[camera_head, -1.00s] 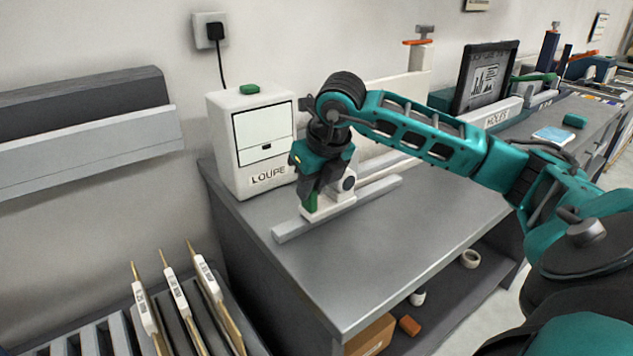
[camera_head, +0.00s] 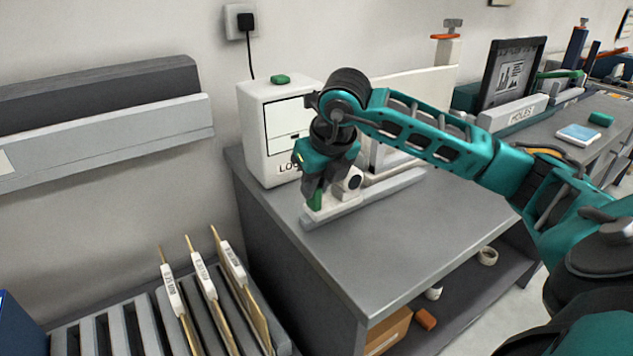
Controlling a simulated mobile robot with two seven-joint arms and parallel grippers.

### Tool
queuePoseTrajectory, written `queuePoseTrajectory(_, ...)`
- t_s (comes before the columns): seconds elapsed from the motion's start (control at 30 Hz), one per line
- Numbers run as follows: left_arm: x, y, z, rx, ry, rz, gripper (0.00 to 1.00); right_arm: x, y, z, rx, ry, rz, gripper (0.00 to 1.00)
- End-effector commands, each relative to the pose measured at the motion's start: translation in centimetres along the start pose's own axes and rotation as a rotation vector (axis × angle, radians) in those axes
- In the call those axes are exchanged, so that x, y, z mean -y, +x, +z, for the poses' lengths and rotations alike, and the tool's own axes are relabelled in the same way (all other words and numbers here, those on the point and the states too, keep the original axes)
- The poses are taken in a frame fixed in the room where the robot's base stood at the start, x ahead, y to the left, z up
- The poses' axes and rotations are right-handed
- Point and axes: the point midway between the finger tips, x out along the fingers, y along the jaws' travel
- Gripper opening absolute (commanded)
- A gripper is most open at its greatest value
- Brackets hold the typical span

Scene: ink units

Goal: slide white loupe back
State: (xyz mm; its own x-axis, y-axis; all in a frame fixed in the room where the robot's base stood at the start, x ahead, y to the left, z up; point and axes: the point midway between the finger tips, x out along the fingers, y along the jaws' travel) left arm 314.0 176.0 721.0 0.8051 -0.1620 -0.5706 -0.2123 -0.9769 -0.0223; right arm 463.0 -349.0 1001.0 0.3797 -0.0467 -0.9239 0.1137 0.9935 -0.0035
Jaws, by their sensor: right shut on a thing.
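The white loupe (camera_head: 322,213) is a small white block with a dark round lens. It sits at the near left end of a pale grey rail (camera_head: 395,185) on the grey bench. My right gripper (camera_head: 317,194) points down over the loupe and is shut on it. A green part shows at the fingertips, and the fingers hide much of the loupe's upper part. My left gripper is not in view.
A white box labelled LOUPE (camera_head: 258,135) stands just behind the gripper, against the wall. The bench top (camera_head: 375,245) in front of the rail is clear. A slotted rack with several labelled sticks (camera_head: 205,285) is at lower left.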

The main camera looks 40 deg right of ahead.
Motion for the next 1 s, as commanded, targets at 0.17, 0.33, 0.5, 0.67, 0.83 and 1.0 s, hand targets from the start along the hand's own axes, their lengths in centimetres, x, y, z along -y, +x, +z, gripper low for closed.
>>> queuePoseTrajectory(0.17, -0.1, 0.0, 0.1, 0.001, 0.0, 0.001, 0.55, -0.5, 0.1, -0.1, -0.002, -0.002, 0.012, 0.33)
queuePoseTrajectory(0.33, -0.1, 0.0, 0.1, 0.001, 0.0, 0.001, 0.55, -0.3, 0.1, -0.1, -0.001, -0.002, 0.009, 0.45)
queuePoseTrajectory(0.5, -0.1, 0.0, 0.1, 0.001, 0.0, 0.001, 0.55, -0.2, 0.0, -0.1, -0.001, -0.001, 0.008, 0.45)
queuePoseTrajectory(0.67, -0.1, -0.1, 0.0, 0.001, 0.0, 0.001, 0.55, -0.2, -1.2, 0.1, 0.004, -0.001, 0.008, 0.45)
queuePoseTrajectory(0.83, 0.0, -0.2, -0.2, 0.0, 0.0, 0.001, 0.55, -0.2, -4.5, 0.1, 0.006, -0.002, 0.008, 0.45)
queuePoseTrajectory(1.0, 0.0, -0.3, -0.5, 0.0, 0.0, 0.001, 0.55, -0.2, -8.4, 0.1, 0.005, -0.002, 0.008, 0.45)
